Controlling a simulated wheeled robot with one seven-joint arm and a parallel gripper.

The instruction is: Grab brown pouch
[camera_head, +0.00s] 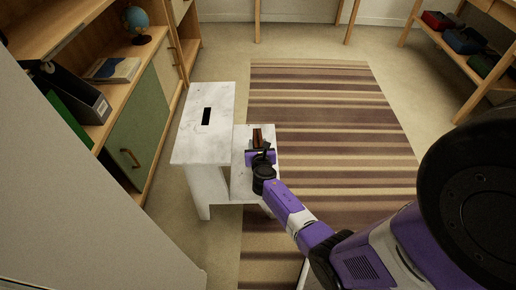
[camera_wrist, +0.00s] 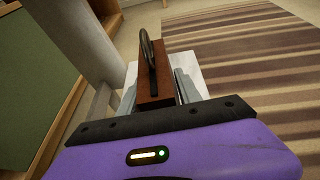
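The brown pouch (camera_head: 257,136) is a small dark brown block on the lower step of a white marbled step stool (camera_head: 203,143). In the wrist view the brown pouch (camera_wrist: 153,84) stands upright with a dark curved loop on top. My gripper (camera_head: 259,148) reaches down over the lower step, right at the pouch. In the wrist view my gripper (camera_wrist: 157,91) has its fingers apart, one on each side of the pouch. I see no clear sign that they press on it. The pouch's lower end is hidden by the gripper body.
A wooden shelf (camera_head: 131,49) with a globe (camera_head: 136,23), books and a green door stands on the left. A striped rug (camera_head: 330,130) covers the floor to the right. Another shelf (camera_head: 470,55) with coloured items is at the far right. The rug area is clear.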

